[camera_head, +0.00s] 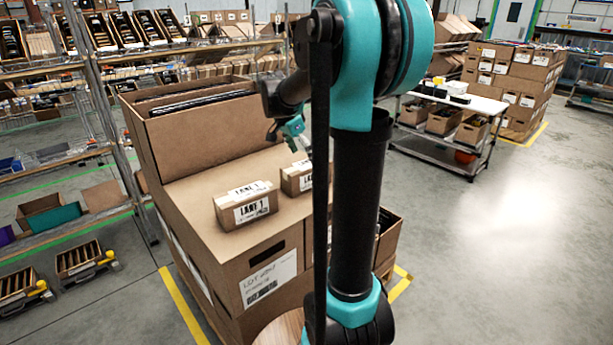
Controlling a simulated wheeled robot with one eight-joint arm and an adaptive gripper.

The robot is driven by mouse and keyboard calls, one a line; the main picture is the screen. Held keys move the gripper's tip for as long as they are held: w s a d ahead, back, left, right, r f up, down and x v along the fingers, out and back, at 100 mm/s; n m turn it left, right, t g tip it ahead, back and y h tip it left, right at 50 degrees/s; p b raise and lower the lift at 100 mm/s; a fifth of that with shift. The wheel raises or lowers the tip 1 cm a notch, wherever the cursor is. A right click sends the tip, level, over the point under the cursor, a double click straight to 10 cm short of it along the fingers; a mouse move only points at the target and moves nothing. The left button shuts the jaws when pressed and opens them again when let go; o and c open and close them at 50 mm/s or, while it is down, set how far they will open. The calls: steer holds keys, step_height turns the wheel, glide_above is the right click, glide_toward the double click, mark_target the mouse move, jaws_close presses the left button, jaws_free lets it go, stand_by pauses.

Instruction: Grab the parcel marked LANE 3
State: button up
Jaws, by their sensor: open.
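Two small brown parcels rest on top of a large carton stack. The front parcel (245,208) has a white label that reads LANE 1. A second parcel (291,184) stands behind it to the right. My arm hides its right part, and I cannot read its lane number. No LANE 3 label is readable. My gripper (299,148), with teal and dark parts, is above and behind the second parcel, apparently apart from it. It is open, with no parcel visible in it; its fingertips are small and partly hidden by my arm.
The large carton (275,246) has a flat top with bare room left of the parcels. A taller open box (203,133) stands behind them. Metal shelving (112,130) is at left. A white-topped cart (470,101) stands at right, with clear floor (500,230) before it.

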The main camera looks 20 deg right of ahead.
mark_target(310, 172)
steer(key=x, duration=0.8)
steer(key=shift+s+a+f, duration=0.15)
steer(key=shift+s, duration=0.15)
steer(key=c, duration=1.6)
steer(key=shift+o, duration=0.2)
